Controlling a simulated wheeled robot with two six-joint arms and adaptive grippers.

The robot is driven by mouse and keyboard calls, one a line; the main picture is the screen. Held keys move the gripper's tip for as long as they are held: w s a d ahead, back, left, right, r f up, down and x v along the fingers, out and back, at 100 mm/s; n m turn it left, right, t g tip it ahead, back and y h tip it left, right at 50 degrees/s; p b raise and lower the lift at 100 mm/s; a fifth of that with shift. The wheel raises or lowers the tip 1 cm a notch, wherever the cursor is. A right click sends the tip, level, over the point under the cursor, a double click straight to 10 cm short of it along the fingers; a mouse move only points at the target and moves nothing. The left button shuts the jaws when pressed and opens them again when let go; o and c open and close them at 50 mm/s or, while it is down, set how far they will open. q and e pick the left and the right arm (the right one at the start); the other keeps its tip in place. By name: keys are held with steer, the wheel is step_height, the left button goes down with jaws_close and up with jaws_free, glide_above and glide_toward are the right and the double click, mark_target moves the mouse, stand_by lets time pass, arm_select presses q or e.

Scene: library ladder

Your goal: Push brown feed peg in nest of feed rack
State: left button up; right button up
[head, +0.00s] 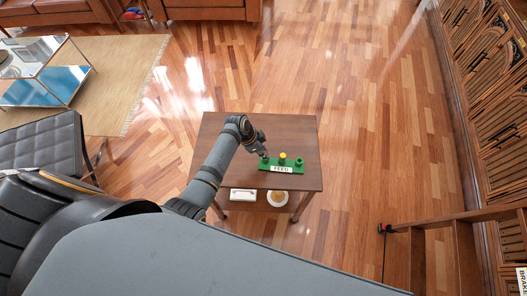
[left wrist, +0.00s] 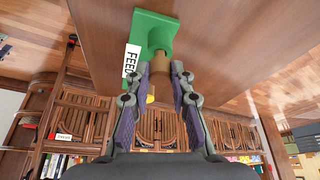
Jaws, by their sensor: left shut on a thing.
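The green feed rack (head: 279,169) with a white FEED label lies on the small brown table. It also shows in the left wrist view (left wrist: 150,27). A yellow peg (head: 283,156) stands at its middle and peeks past my fingers in the wrist view (left wrist: 150,99). My left gripper (head: 264,155) is over the rack's left end. In the wrist view the left gripper (left wrist: 168,72) is shut on the brown feed peg (left wrist: 180,70), whose end is at the rack. How deep the peg sits in the nest is hidden. My right gripper is not in view.
The table (head: 225,130) has bare top left of and behind the rack. A wooden ladder (head: 465,250) stands at right. A black chair (head: 45,150) is at left.

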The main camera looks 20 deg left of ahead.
arm_select(q)
steer(key=shift+f, duration=0.45)
steer(key=o, duration=1.3)
step_height(320, 180, up, 6)
steer(key=p, duration=0.5)
steer(key=shift+r+p, duration=0.1)
steer(key=shift+p, duration=0.25)
